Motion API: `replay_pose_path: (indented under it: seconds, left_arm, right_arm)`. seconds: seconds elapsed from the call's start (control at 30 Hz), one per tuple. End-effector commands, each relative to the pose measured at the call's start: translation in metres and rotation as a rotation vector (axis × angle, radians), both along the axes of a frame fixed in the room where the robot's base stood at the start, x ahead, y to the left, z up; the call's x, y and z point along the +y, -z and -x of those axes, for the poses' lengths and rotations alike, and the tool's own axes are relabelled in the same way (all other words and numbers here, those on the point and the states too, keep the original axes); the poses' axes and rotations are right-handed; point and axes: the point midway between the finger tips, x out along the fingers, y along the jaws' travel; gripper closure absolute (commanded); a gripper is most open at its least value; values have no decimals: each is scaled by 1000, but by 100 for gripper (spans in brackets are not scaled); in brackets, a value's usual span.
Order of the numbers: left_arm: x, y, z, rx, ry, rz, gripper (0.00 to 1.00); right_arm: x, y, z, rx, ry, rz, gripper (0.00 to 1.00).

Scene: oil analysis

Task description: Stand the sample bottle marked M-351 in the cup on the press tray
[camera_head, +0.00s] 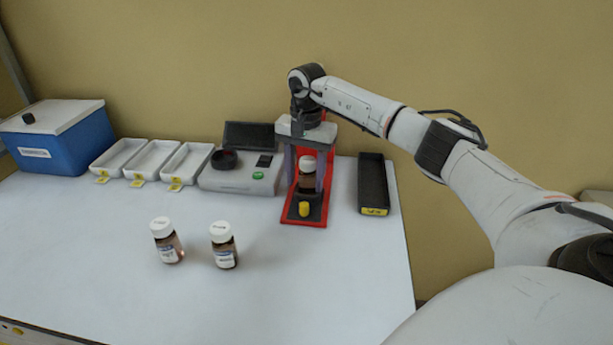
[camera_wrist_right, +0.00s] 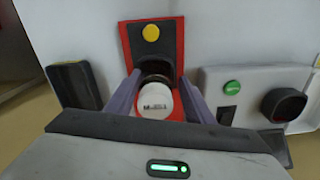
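A brown sample bottle with a white cap (camera_head: 307,163) stands upright on the red press tray (camera_head: 303,222), its base at the dark cup. In the right wrist view its cap (camera_wrist_right: 154,101) carries print starting with M, too small to read fully. My right gripper (camera_head: 306,182) points down over the tray, its two purple-grey fingers on either side of the bottle. Gaps show between fingers and bottle, so it looks open. The dark cup (camera_wrist_right: 155,68) shows partly behind the cap. My left gripper is not in view.
Two more white-capped bottles (camera_head: 167,240) (camera_head: 224,246) stand on the white table (camera_head: 110,270). A grey instrument (camera_head: 228,180) is left of the press, a black tray (camera_head: 373,185) right. White trays (camera_head: 157,160) and a blue box (camera_head: 65,140) are farther left. The table's front is clear.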

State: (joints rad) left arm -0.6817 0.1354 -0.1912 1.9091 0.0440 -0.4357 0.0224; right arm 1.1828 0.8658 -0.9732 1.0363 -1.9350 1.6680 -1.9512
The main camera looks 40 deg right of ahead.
Motion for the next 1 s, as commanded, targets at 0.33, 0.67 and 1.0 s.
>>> replay_pose_path:
  seconds: [0.33, 0.67, 1.0]
  left_arm:
    - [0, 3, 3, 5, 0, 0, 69]
    - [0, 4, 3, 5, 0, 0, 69]
    - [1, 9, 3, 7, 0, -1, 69]
  right_arm:
    - [-2, 12, 10, 40, 6, 4, 45]
    - [-3, -34, 7, 26, 7, 5, 45]
    - [-1, -107, 6, 22, 3, 3, 45]
